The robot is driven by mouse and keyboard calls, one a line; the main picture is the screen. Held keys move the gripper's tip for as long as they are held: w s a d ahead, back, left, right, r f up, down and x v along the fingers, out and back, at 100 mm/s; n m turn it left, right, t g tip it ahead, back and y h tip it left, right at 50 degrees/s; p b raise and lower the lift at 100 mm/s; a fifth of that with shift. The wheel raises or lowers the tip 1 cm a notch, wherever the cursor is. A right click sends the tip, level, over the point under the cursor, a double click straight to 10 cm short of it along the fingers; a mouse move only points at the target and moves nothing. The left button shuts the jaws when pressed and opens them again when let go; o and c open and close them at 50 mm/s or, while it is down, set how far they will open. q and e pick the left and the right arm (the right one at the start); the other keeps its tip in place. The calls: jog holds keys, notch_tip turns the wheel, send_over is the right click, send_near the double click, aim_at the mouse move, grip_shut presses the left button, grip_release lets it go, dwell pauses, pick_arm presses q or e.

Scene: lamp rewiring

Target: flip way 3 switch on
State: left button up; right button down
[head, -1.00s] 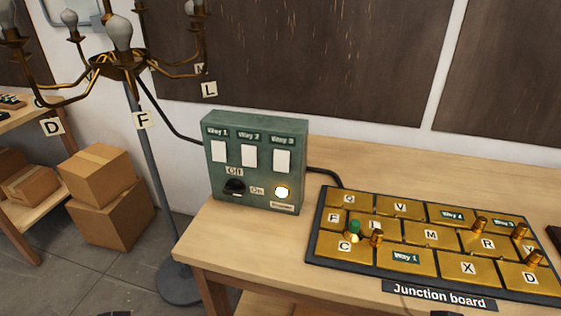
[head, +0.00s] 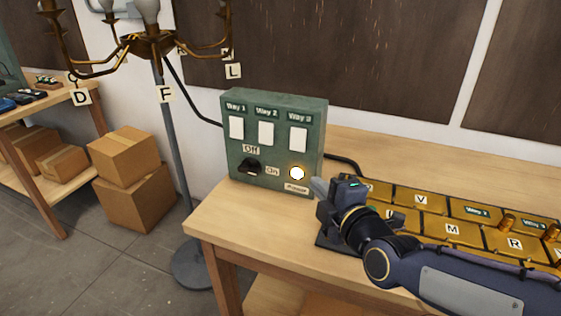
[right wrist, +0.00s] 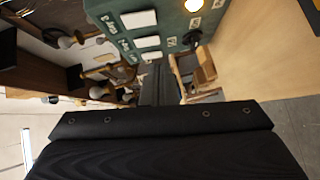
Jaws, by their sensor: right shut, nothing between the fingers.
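The green switch box (head: 318,120) stands on the wooden bench. It has three white rocker switches labelled Way 1, Way 2 and Way 3; the Way 3 switch (head: 298,139) is the rightmost. Below them are a black Off/On knob (head: 250,168) and a lit round lamp (head: 297,173) over a label. My right gripper (head: 318,190) is shut and empty, in front of the box's lower right side and below the Way 3 switch. In the right wrist view the box (right wrist: 118,38) shows turned sideways at the top. My left gripper is out of view.
The junction board (head: 440,214), with brass labelled plates and pegs, lies right of the box, partly hidden by my right arm. A brass chandelier (head: 150,42) on a stand is at left. Bare bench top (head: 235,215) lies before the box.

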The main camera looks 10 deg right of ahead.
jog(key=shift+w+a+r+n, duration=0.2)
jog(key=shift+w+a+n, duration=0.1)
jog(key=shift+n, duration=0.1)
send_near(292, 148)
jog(key=w+a, duration=0.1)
jog(key=a, duration=0.2)
jog(key=w, duration=0.1)
jog(key=w+d+p, duration=0.1)
jog(key=w, duration=0.1)
jog(key=w+d, duration=0.1)
jog(key=shift+w+f, duration=0.3)
jog(key=shift+f, duration=0.1)
